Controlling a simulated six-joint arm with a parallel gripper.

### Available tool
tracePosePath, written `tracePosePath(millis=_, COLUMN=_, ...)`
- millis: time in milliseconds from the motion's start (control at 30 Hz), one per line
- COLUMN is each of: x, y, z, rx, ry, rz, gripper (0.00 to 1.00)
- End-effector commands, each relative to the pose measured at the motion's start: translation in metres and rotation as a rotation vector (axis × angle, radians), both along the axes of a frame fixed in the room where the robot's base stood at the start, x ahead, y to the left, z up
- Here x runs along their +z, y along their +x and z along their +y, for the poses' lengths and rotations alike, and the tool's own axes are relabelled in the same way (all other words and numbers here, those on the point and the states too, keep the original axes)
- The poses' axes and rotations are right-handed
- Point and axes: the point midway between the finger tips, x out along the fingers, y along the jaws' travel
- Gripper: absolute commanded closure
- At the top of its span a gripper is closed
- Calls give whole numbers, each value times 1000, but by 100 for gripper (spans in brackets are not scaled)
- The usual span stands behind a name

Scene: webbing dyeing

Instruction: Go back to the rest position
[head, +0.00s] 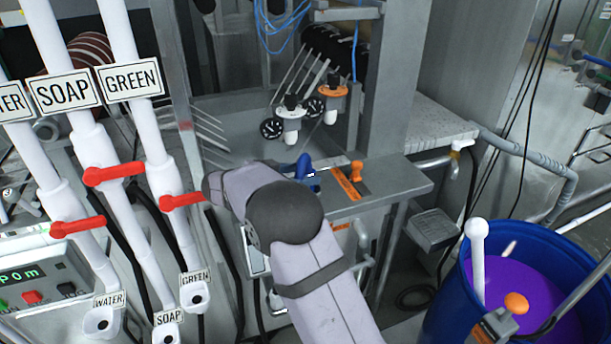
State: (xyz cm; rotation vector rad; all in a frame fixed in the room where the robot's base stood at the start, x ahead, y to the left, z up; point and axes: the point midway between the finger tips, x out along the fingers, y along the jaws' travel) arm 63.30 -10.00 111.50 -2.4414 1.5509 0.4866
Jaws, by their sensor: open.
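My arm rises from the bottom middle of the head view. It bends at a dark joint, and its upper link points to the left, close to the red handle of the GREEN pipe. My gripper does not show; the end of the arm is hidden behind its own links or turned away. I cannot tell whether the arm touches anything.
White pipes labelled SOAP (66,92) and GREEN (131,80) with red handles stand left. A metal bench (400,182) carries blue (306,172) and orange (355,172) handles behind my arm. A blue barrel (548,243) of purple liquid (515,283) stands right.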

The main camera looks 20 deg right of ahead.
Motion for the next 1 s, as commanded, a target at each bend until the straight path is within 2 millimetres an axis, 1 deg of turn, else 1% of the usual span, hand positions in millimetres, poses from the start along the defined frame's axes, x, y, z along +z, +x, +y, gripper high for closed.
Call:
tracePosePath(millis=33, x=2, y=-3, z=8, rx=2, ry=0, rz=-2, gripper=47)
tracePosePath(millis=100, x=5, y=-6, z=16, rx=3, ry=0, rz=-3, gripper=47)
tracePosePath(millis=300, x=15, y=-15, z=34, rx=1, ry=-1, rz=-2, gripper=47)
tracePosePath(millis=467, x=18, y=-18, z=40, rx=1, ry=0, rz=-2, gripper=47)
tracePosePath(millis=667, x=19, y=-19, z=40, rx=0, ry=-1, rz=-1, gripper=47)
tracePosePath(millis=767, x=22, y=-14, z=38, rx=25, ry=-2, rz=-19, gripper=47)
tracePosePath(millis=867, x=30, y=-2, z=38, rx=94, ry=-4, rz=-65, gripper=47)
tracePosePath(millis=1000, x=45, y=23, z=46, rx=283, ry=9, rz=-149, gripper=47)
